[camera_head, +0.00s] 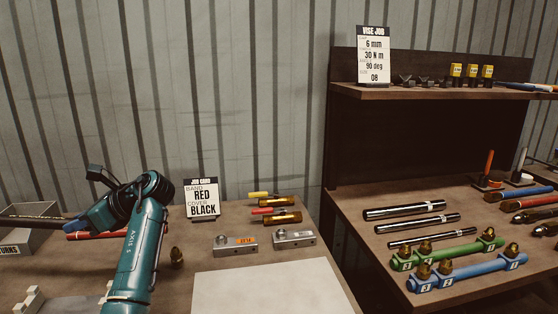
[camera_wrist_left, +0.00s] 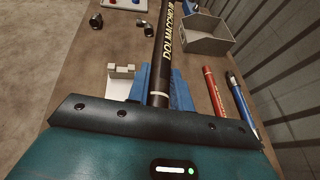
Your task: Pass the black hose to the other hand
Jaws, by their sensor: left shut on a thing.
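The black hose (camera_wrist_left: 166,45) with yellow lettering runs away from my left gripper (camera_wrist_left: 159,88) in the left wrist view. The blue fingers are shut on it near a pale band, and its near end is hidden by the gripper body. In the head view, my left gripper (camera_head: 76,226) points left over the bench. A dark length of the black hose (camera_head: 32,222) extends left from it, in front of the grey bin's opening. My right gripper is in neither view.
A red hose (camera_wrist_left: 213,92) and a blue one (camera_wrist_left: 240,105) lie beside the grey returns bin (camera_wrist_left: 205,42). A job card (camera_head: 202,200) stands at the back of the bench. A bare pale mat (camera_head: 270,287) lies front centre. A shelf (camera_head: 440,92) rises at right.

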